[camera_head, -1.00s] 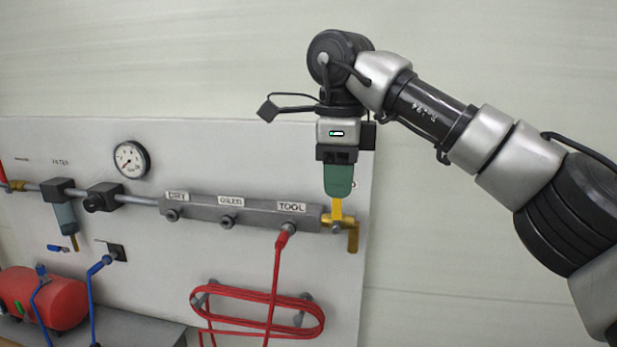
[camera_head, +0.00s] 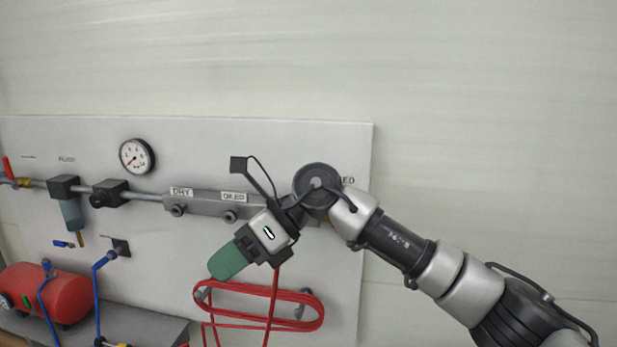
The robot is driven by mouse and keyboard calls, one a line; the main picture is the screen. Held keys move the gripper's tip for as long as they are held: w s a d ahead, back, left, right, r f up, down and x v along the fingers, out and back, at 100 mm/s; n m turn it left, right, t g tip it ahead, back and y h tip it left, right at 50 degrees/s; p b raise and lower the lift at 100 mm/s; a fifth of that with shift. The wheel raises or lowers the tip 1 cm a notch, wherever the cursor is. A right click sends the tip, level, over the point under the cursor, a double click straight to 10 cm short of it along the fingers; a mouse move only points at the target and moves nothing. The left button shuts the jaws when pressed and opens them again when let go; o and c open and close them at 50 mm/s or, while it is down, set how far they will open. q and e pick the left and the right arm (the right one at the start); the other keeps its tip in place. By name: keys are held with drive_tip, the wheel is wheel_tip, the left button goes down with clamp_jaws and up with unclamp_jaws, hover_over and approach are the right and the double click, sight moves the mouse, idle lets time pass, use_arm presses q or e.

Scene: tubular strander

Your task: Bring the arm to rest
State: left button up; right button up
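My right arm (camera_head: 400,245) comes in from the lower right and bends at a dark wrist joint in front of the panel. My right gripper (camera_head: 224,268) points down and to the left, its green fingers in front of the panel, just above the coiled red hose in the picture. The fingers show as one green block side-on, so I cannot see whether there is a gap between them. Nothing shows sticking out of them. My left gripper is not in view.
The panel (camera_head: 340,300) carries a manifold (camera_head: 205,204), a gauge (camera_head: 136,156), a filter (camera_head: 72,212) and a coiled red hose (camera_head: 305,322). My wrist hides the manifold's right end. A red tank (camera_head: 60,295) stands lower left. The wall (camera_head: 500,130) at right is clear.

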drive_tip(key=w+d+f+n+t+h, duration=0.2)
drive_tip(key=d+f+n+t, duration=0.5)
drive_tip(key=n+t, duration=0.7)
drive_tip(key=w+d+f+n+t+h, duration=0.15)
drive_tip(key=d+f+n+t, duration=0.35)
drive_tip(key=d+n+t, duration=0.9)
drive_tip(key=s+d+f+m+g+h, duration=0.1)
drive_tip(key=s+d+f+g+h, duration=0.15)
drive_tip(key=f+g+h, duration=0.45)
drive_tip(key=s+d+f+m+g, duration=0.35)
drive_tip(key=s+f+g, duration=0.4)
drive_tip(key=s, duration=0.55)
drive_tip(key=s+d+f+m+g, duration=0.2)
drive_tip(key=s+d+f+g, duration=0.35)
drive_tip(key=s+f, duration=0.5)
wheel_tip(320, 180, down, 27)
drive_tip(key=s+g+b, duration=0.1)
drive_tip(key=s+b, duration=0.1)
drive_tip(key=b, duration=0.1)
drive_tip(key=s+d+f+g+b, duration=0.1)
drive_tip(key=s+d+f+b, duration=0.1)
drive_tip(key=s+f, duration=1.4)
wheel_tip(320, 180, down, 4)
drive_tip(key=shift+s+d+g+b, duration=0.2)
drive_tip(key=shift+s+g+b, duration=0.1)
drive_tip(key=shift+b, duration=0.35)
